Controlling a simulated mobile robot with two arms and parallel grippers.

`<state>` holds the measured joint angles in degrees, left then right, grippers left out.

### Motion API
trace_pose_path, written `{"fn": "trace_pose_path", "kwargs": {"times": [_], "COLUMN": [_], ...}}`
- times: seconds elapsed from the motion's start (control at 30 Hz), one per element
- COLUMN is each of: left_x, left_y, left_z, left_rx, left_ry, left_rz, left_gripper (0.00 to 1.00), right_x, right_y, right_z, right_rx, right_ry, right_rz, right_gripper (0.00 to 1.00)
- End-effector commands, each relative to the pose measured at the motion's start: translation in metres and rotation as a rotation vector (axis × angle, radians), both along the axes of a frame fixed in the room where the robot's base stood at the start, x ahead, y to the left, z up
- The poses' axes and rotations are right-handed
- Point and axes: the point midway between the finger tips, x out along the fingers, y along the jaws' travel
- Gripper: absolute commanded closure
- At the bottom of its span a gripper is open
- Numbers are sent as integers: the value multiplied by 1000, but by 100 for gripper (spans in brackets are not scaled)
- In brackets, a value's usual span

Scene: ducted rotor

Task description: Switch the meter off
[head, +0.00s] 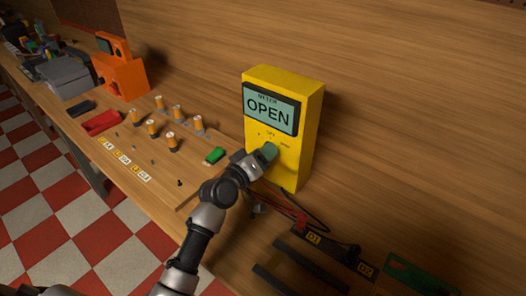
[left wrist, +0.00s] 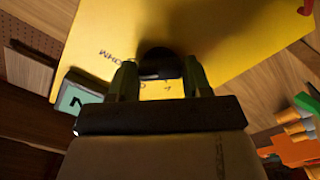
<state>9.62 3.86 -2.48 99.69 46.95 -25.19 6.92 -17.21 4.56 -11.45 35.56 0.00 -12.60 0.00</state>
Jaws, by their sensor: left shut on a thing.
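The yellow meter (head: 294,150) stands upright against the wooden wall at the back of the bench. Its display (head: 269,109) is lit and reads "OPEN". Below the display is a dial with small labels; one reads "OHM". My left gripper (head: 268,152) is at the dial and largely covers it in the head view. In the left wrist view the dark round knob (left wrist: 160,62) sits between the two fingers of my left gripper (left wrist: 158,82), which is shut on it. Which label the knob points to is hidden. My right gripper is not in view.
Red and black leads (head: 295,212) lie below the meter, near black rails marked D1 and D2 (head: 314,238). Several orange-and-white spools (head: 152,128), a green piece (head: 215,156), a red tray (head: 101,123) and an orange device (head: 122,75) are to the left.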

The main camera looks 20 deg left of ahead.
Motion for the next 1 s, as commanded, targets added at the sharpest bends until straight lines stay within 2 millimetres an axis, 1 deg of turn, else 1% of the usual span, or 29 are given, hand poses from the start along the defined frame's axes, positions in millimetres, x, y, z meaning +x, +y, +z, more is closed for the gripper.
{"fn": "trace_pose_path", "kwargs": {"times": [0.03, 0.2, 0.6, 0.8, 1.0], "left_x": [0, 0, 0, 0, 0], "left_y": [0, 0, 0, 0, 0], "left_z": [2, 3, 1, 1, 1], "left_rx": [-39, -190, -515, -623, -687], "left_ry": [15, 69, 187, 226, 248], "left_rz": [1, 1, 2, 1, 2], "left_gripper": [75, 75, 75, 75, 75], "right_x": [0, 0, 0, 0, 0], "right_y": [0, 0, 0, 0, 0], "right_z": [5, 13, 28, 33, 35], "right_rx": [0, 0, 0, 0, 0], "right_ry": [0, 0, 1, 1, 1], "right_rz": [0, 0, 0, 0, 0], "right_gripper": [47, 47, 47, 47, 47]}}
